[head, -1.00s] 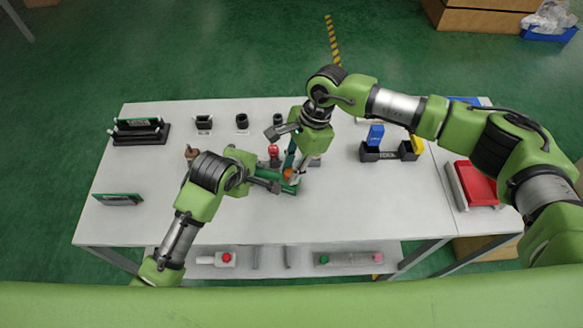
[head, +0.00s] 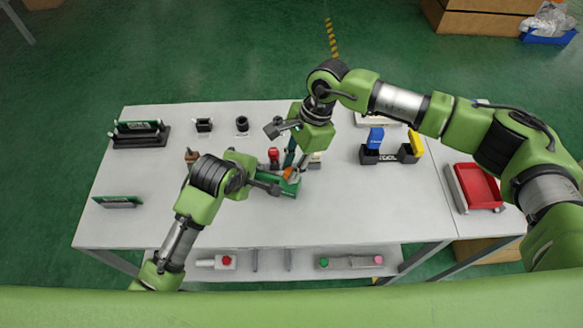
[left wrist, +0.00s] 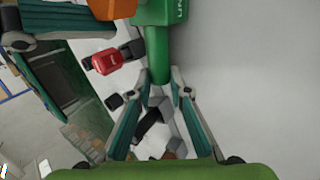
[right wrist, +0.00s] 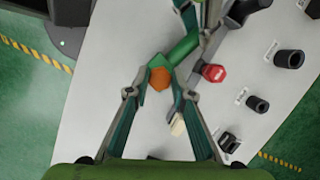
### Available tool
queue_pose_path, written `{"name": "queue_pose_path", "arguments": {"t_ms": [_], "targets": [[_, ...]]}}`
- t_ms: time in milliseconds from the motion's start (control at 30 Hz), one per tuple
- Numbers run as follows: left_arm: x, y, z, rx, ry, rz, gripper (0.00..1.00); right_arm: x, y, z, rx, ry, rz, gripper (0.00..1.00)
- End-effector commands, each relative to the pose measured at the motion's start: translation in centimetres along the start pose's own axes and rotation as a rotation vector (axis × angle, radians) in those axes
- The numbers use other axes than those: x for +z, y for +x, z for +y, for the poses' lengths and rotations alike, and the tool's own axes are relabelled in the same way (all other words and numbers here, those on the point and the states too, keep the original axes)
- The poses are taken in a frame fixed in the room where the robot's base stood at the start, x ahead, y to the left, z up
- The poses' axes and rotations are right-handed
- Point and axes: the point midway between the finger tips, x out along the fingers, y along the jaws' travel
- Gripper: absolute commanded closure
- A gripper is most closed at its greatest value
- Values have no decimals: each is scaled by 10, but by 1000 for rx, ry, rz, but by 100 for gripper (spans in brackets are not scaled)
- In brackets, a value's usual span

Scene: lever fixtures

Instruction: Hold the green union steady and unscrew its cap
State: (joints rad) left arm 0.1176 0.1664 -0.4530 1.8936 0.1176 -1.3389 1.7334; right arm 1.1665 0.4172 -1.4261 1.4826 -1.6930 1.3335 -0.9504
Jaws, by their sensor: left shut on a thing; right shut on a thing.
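The green union (head: 291,189) is on the front middle of the table, with an orange cap (head: 289,173). In the left wrist view, its green pipe (left wrist: 160,60) runs between the fingertips of my left gripper (left wrist: 159,80), which is shut on it. My left gripper (head: 277,186) comes in from the left in the head view. My right gripper (right wrist: 159,82) is shut on the orange cap (right wrist: 160,78), its fingers on either side. In the head view my right gripper (head: 297,165) reaches down from above. The cap's threads are hidden.
A red-topped part (head: 273,155) stands close behind the grippers; it also shows in the left wrist view (left wrist: 105,62). A black holder with blue and yellow parts (head: 372,154) is to the right. A red tray (head: 478,187) is farther right. The table's front right is clear.

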Motion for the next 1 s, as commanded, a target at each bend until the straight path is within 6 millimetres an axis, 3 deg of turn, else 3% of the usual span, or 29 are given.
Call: {"name": "queue_pose_path", "arguments": {"t_ms": [367,733,1000], "targets": [[0,0,0,0,0,0,100,1,-2,0,0,0,0,100],[0,0,0,0,0,0,100,8,-26,0,-1,0,0,100],[0,0,0,0,0,0,100,9,-29,0,0,0,0,100]]}}
